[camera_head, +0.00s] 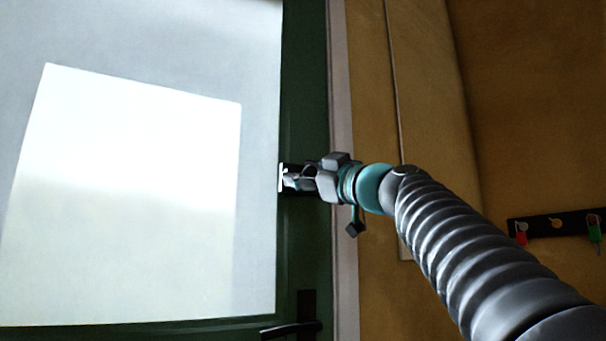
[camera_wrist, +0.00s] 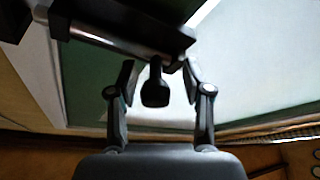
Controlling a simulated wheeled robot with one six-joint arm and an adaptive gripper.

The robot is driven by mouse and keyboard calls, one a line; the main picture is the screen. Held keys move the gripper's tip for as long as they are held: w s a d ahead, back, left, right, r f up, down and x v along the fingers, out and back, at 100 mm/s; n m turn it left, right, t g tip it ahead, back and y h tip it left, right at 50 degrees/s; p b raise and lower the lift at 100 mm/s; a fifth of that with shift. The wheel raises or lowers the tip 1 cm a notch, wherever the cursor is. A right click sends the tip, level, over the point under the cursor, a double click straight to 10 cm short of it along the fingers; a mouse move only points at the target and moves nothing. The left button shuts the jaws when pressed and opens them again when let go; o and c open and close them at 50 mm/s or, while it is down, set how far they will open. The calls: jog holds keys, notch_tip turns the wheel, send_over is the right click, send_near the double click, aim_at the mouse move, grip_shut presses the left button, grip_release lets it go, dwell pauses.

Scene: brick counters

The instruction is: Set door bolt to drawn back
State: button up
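The door bolt shows in the wrist view as a silver rod (camera_wrist: 108,40) in a dark housing, with a black knob (camera_wrist: 155,88) hanging from it. My gripper (camera_wrist: 158,80) is open there, one finger on each side of the knob, with a gap visible on both sides. In the head view my gripper (camera_head: 292,178) is at the bolt's dark plate (camera_head: 297,168) on the green door frame and hides most of it. I cannot tell from these views how far the rod reaches into its keeper.
The green door has a large bright glass pane (camera_head: 130,190). A black door handle (camera_head: 290,329) sits below the bolt. A tan wall is on the right, with a dark key rack (camera_head: 557,224) holding red and green tags. The space before the wall is clear.

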jog(key=shift+d, duration=0.1)
jog(key=v, duration=1.2)
dwell(0.4)
